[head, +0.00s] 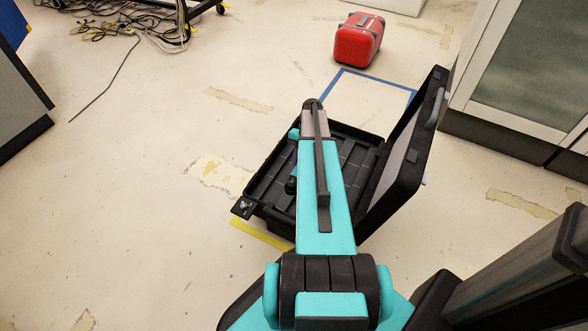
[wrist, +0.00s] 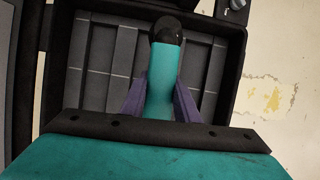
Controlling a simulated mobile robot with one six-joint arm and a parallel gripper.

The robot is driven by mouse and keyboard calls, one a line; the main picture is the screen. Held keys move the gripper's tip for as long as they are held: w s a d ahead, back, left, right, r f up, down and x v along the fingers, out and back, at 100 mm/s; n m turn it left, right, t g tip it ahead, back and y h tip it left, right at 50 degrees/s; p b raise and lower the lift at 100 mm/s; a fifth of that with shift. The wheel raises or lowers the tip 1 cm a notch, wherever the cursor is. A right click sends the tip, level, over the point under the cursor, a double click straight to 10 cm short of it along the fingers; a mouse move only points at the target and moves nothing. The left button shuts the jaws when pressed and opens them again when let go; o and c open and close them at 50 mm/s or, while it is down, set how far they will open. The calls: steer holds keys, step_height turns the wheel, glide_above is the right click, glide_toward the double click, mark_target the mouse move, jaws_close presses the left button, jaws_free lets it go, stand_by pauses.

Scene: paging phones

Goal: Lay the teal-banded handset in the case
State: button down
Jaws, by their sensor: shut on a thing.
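The black case (head: 268,178) stands open on the floor, with its lid (head: 408,150) raised on the right. Its ribbed inside (wrist: 95,60) fills much of the wrist view. The teal-banded handset (wrist: 162,72) has a teal middle and a rounded black end. My gripper (wrist: 160,88) is shut on the teal part, with a purple finger on each side. The handset is over the case's inside; I cannot tell whether it touches the bottom. In the head view my arm hides most of it, and its black end (head: 291,186) shows left of the arm.
A red case (head: 359,40) stands behind, near a blue-taped floor square (head: 365,95). A cabinet (head: 525,75) is close on the right. Cables (head: 135,22) lie at the back left. The floor left of the black case is clear.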

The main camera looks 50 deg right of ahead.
steer(key=s+d+f+b, duration=0.3)
steer(key=s+f, duration=0.1)
steer(key=f, duration=0.2)
steer(key=shift+s+d+f, duration=0.25)
steer(key=shift+f, duration=0.05)
steer(key=shift+w, duration=0.1)
steer(key=b, duration=0.5)
glide_toward(289, 172)
steer(key=shift+s+a+f, duration=0.15)
steer(key=shift+s+a, duration=0.3)
steer(key=shift+s+a+f, duration=0.15)
steer(key=shift+s+a, duration=0.3)
steer(key=shift+w, duration=0.65)
steer(key=shift+f+b, duration=1.15)
steer(key=shift+f, duration=0.55)
